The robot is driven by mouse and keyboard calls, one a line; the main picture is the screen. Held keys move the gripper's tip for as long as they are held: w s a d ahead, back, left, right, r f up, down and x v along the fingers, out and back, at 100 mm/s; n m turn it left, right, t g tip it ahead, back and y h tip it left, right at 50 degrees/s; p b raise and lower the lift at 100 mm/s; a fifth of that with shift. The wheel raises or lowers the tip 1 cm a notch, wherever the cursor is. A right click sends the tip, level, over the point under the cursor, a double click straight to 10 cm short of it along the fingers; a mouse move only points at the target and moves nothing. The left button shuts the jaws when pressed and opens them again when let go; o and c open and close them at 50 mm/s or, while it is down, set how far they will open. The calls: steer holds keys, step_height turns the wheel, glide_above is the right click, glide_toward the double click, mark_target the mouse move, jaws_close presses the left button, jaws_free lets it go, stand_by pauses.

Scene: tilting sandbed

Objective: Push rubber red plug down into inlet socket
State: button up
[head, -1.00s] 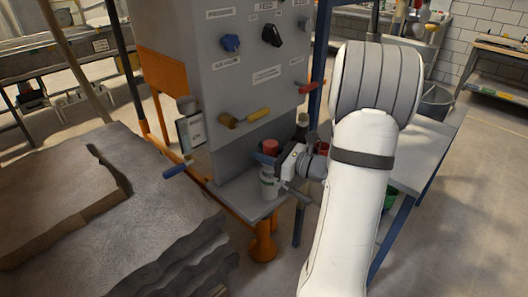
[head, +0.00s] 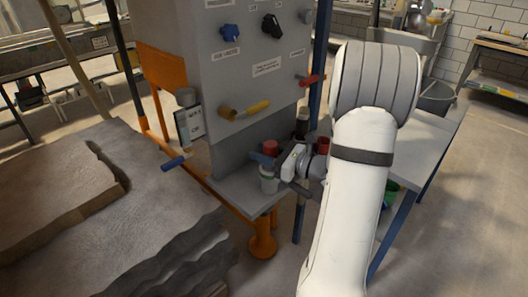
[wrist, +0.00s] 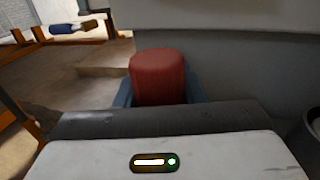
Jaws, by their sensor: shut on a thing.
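The red plug (head: 270,147) shows just above the grey ledge, in front of the grey panel. In the wrist view its rounded red top (wrist: 158,77) stands between my blue-grey fingers. My gripper (head: 268,161) is shut on it, with a finger at each side. The lower part of the plug is hidden by the gripper body in the wrist view. I cannot tell whether this is the inlet socket, or whether the plug touches any socket.
The grey panel (head: 262,90) with knobs and a yellow-handled valve (head: 257,107) rises close behind. A dark bottle (head: 302,124) and a red cup (head: 323,145) stand right of the gripper. The sandbed (head: 110,240) lies left.

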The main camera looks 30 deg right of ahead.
steer(key=shift+f, duration=0.35)
steer(key=o, duration=1.2)
steer(key=shift+s+d, duration=0.1)
steer(key=v, duration=0.7)
steer(key=shift+s+d, duration=0.15)
steer(key=shift+s, duration=0.1)
